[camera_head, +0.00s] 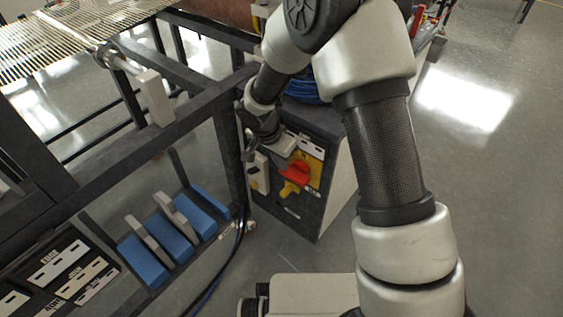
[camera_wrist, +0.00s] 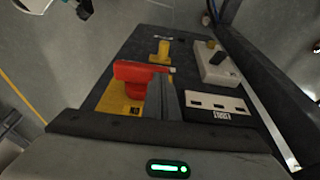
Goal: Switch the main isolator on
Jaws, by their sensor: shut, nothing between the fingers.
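The main isolator is a red rotary handle (camera_head: 295,174) on a yellow plate, on the dark front of a floor cabinet (camera_head: 318,215). In the wrist view the red handle (camera_wrist: 135,76) stands close in front of my gripper, its bar lying across the picture over the yellow plate (camera_wrist: 118,102). My gripper (camera_head: 287,147) is at the cabinet front, just above the handle in the head view. Its shut, empty fingers (camera_wrist: 168,88) show as a dark grey strip right beside the handle. I cannot tell whether they touch it.
A yellow part (camera_wrist: 160,52) sits beyond the handle. A pale box with knobs (camera_wrist: 215,63) and a white label plate (camera_wrist: 217,103) lie to the right. A dark machine frame (camera_head: 150,160) stands left of the cabinet; blue blocks (camera_head: 170,240) sit on its lower rail. The floor at right is clear.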

